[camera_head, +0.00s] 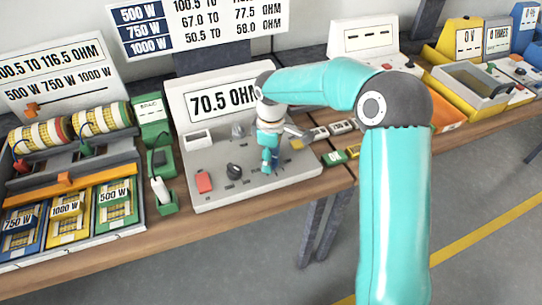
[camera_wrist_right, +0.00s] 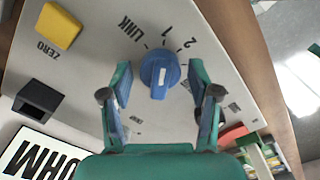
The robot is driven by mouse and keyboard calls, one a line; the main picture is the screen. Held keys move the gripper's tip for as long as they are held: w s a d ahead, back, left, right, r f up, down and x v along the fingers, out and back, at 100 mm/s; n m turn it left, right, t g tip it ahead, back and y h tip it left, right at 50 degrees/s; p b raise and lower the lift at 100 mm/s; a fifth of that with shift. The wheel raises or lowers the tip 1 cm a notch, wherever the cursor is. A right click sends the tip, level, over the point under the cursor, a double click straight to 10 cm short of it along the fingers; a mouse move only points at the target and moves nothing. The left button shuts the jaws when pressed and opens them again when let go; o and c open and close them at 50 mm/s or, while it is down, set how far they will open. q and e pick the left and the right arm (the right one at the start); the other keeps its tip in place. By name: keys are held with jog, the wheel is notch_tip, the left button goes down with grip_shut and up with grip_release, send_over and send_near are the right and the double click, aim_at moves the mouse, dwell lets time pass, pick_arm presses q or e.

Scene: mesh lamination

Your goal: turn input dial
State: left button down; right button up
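The blue input dial (camera_wrist_right: 159,72) with a white pointer mark sits on the grey meter panel in the right wrist view. The labels LINK, 1 and 2 are printed around it. My right gripper (camera_wrist_right: 158,88) is open, with one finger on each side of the dial and visible gaps between. In the head view my right gripper (camera_head: 268,157) points down over the right part of the meter (camera_head: 230,192), which reads 70.5 OHM. The gripper mostly hides the dial there. My left gripper is not in view.
The panel also holds a red button (camera_head: 203,182), a black knob (camera_head: 234,171) and a yellow ZERO button (camera_wrist_right: 50,26). A black socket-like block (camera_wrist_right: 37,100) stands near the display. A green holder with a probe (camera_head: 162,194) stands left of the meter.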

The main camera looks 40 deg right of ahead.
jog(key=c, duration=0.9)
jog(key=shift+o, duration=0.2)
jog(key=shift+m, duration=0.3)
jog(key=m+b, duration=0.1)
jog(key=m, duration=0.2)
jog(key=shift+r+m+b, duration=0.1)
jog(key=shift+m+b, duration=0.4)
jog(key=shift+m, duration=1.6)
jog(key=o, duration=1.1)
jog(key=shift+o, duration=0.2)
